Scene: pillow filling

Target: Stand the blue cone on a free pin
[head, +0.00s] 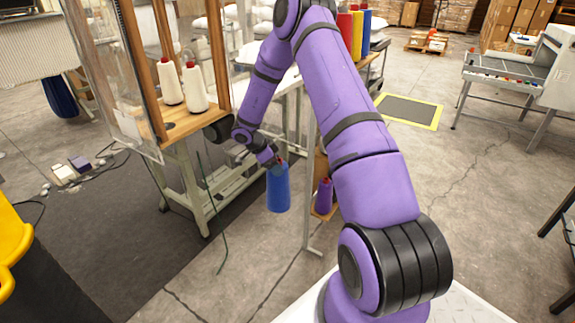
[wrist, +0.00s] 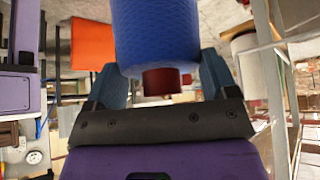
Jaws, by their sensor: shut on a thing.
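The blue cone (head: 277,190) hangs upright in the air below my gripper (head: 277,164). My gripper is shut on the cone's narrow red top. In the wrist view the cone's blue body (wrist: 155,30) fills the top middle, and its red top (wrist: 161,81) sits between the two fingers. To the right of the held cone, a purple cone (head: 323,195) stands on a low wooden shelf (head: 323,213), partly behind a pale post. I cannot make out a free pin in either view.
Two white cones (head: 195,88) stand on a wooden board (head: 188,122) in the frame at left. Red, yellow (head: 356,38) and blue cones stand behind my arm. A pale metal post (head: 311,180) rises close right of the held cone. Open floor (head: 250,270) lies below it.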

